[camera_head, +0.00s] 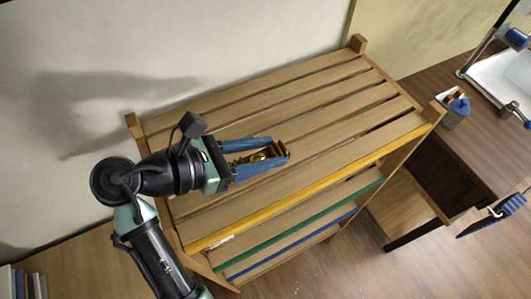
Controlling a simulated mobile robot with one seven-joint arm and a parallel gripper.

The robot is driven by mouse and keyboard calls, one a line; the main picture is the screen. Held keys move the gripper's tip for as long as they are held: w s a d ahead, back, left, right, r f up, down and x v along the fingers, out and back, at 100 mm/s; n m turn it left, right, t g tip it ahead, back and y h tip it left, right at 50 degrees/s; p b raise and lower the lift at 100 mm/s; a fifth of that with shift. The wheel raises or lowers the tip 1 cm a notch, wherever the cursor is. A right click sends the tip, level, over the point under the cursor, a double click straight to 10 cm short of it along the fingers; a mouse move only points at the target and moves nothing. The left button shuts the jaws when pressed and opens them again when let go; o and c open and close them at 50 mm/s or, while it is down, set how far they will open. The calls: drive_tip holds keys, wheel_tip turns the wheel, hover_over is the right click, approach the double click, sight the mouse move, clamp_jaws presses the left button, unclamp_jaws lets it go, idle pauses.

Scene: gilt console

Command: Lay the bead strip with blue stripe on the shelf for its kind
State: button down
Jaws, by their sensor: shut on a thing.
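A wooden slatted rack (345,103) stands against the wall. Its top shelf has a yellow front edge (310,189). Lower shelves have a green edge (300,228) and a blue edge (290,245). My gripper (279,152), with blue fingers, is over the top shelf, pointing right. It is shut on a small gold-and-dark piece (282,148), partly hidden by the fingers. I cannot make out a blue stripe on it, nor tell whether it touches the slats. The lower shelves are mostly hidden under the top.
A brown desk (440,70) stands right of the rack, with a small container (455,112) holding something blue and a white tray (500,80). A blue striped object (495,214) is at the desk's right side. Books (20,283) stand lower left. The top shelf's right side is clear.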

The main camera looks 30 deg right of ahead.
drive_tip(key=shift+f, duration=1.95)
drive_tip(key=shift+w+f, duration=0.1)
drive_tip(key=shift+f, duration=0.05)
drive_tip(key=shift+c, duration=2.2)
unclamp_jaws()
drive_tip(key=b+v, duration=0.2)
drive_tip(key=v, duration=1)
